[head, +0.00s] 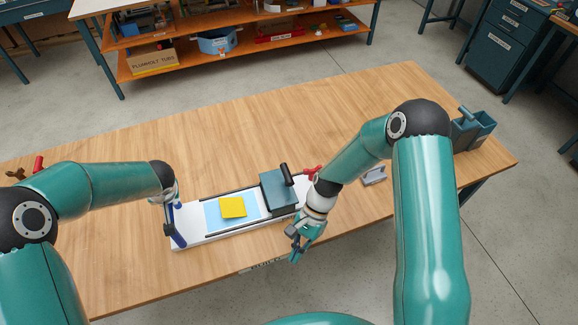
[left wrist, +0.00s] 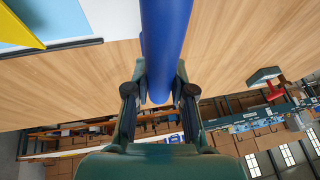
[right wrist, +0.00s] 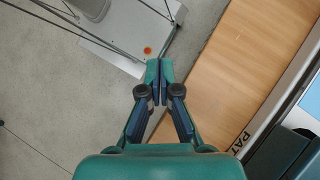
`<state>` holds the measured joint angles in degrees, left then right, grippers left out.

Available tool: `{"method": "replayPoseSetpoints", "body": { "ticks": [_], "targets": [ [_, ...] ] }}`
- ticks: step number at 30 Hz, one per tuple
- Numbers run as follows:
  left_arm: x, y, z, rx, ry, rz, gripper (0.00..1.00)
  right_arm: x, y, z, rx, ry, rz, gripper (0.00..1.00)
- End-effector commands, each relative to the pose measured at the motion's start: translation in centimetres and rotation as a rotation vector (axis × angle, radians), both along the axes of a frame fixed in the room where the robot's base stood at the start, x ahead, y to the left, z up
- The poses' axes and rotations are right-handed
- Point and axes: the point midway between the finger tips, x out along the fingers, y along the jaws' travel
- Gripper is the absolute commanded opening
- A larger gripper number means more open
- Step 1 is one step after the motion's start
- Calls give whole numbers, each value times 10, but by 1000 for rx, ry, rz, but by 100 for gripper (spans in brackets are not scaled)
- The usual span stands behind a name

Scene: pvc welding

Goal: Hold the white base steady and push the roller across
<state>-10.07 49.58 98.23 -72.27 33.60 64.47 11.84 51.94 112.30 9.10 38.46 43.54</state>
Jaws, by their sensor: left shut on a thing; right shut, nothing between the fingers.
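The white base (head: 192,239) lies on the wooden table with a light blue sheet (head: 212,215) and a yellow piece (head: 233,207) on top. My left gripper (head: 174,226) is shut on a blue bar (head: 179,224) at the base's left end. The blue bar also shows between the fingers in the left wrist view (left wrist: 165,45). My right gripper (head: 296,249) is shut and empty, in front of the roller block near the table's front edge. In the right wrist view its fingertips (right wrist: 160,70) are together.
A red-handled item (head: 312,171) is beside my right wrist. A grey bracket (head: 374,175) and a dark teal bin (head: 473,130) stand to the right. The table (head: 215,135) is clear behind the base. An orange shelf unit (head: 240,50) stands beyond.

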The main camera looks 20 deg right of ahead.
Motion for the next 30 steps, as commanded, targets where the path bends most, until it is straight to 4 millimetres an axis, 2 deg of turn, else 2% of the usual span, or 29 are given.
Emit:
{"method": "replayPoseSetpoints", "body": {
  "ticks": [1, 3, 9, 15, 18, 21, 23, 30],
  "targets": [
    [0, -1, -1, 0, 1, -2, 0, 24, -9, 13, 0, 26, -70, 0],
    [0, -1, -1, 0, 1, -2, 0, 52, -22, 35, 9, 74, -160, 0],
    [0, -1, -1, 0, 1, -2, 0, 121, -71, 108, 50, 135, -367, 0],
    [0, -1, -1, 0, 0, -2, 0, 168, -127, 171, 85, 54, -484, 0],
    [0, -1, -1, 0, 0, -2, 0, 185, -154, 189, 81, -21, -536, 0],
    [0, -1, -1, -1, 1, -3, 0, 188, -174, 196, 72, -52, -574, 0],
    [0, -1, -1, -1, 1, -3, 0, 186, -178, 193, 71, -49, -585, 0],
    [0, -1, 0, -1, 0, -3, 0, 185, -162, 171, 70, -44, -585, 0]
  ]
}}
